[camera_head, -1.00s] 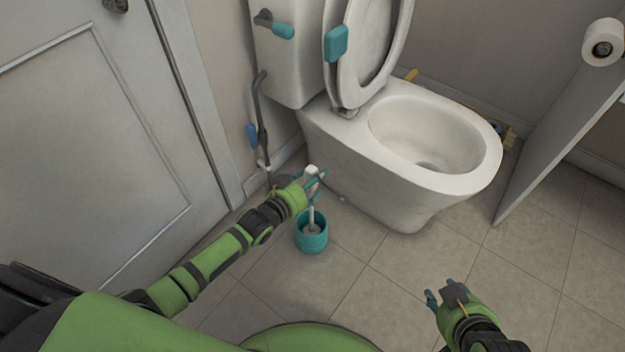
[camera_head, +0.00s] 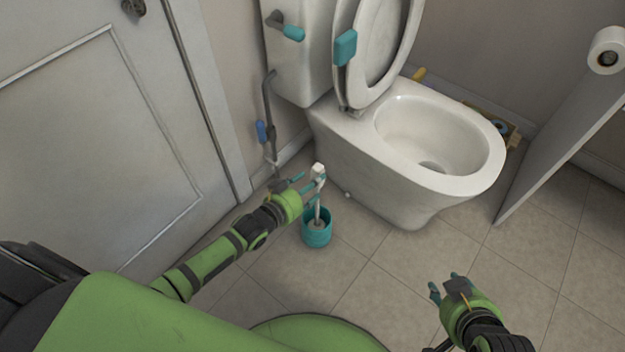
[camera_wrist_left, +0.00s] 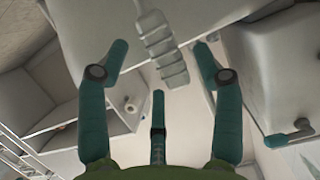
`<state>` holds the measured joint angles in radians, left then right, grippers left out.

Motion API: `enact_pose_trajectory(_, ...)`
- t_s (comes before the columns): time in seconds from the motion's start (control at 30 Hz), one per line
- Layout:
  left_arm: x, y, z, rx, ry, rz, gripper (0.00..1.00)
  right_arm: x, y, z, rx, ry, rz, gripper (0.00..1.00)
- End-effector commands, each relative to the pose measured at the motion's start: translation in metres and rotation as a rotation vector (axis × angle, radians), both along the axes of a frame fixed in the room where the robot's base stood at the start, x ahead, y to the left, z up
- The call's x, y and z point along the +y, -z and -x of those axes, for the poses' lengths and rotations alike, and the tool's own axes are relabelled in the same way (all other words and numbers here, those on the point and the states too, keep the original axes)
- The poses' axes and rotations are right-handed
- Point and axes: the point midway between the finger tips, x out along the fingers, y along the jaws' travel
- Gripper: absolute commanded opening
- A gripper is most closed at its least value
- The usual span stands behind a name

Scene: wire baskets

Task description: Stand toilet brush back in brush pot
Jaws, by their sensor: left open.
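The teal brush pot (camera_head: 317,238) stands on the floor left of the toilet. The toilet brush (camera_head: 318,172) stands close to upright, with its lower end inside the pot and its pale handle above. My left gripper (camera_head: 313,188) is at the upper handle, with its fingers spread. In the left wrist view, the ribbed handle (camera_wrist_left: 160,48) shows beyond and between the open fingers (camera_wrist_left: 160,75), apparently not clamped. My right gripper (camera_head: 449,285) is over the floor at lower right, empty, with its fingers apart.
The toilet (camera_head: 400,190) with raised lid stands right of the pot. A water pipe with a blue handle (camera_head: 262,132) is on the wall behind. A door (camera_head: 90,140) is at left, and a partition (camera_head: 560,140) with a paper roll (camera_head: 607,52) at right. Floor in front is clear.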

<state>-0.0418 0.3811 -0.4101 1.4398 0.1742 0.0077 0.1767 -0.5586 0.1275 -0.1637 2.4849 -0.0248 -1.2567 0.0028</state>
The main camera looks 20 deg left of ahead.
Motion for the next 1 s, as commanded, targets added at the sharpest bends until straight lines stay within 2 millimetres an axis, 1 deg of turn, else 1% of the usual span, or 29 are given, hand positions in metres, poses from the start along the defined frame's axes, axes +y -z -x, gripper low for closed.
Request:
enact_pose_trajectory(0.03,0.001,-0.002,0.002,0.000,0.000,0.000,0.66,0.000,-0.004,0.000,0.000,0.000,0.000,0.40)
enact_pose_trajectory(0.3,0.004,-0.005,0.012,0.001,0.000,0.000,0.66,0.000,-0.012,0.000,0.000,0.000,0.000,0.40)
enact_pose_trajectory(1.0,0.013,-0.013,0.036,0.001,0.000,-0.001,0.66,0.000,-0.031,0.000,0.000,0.000,0.000,0.40)
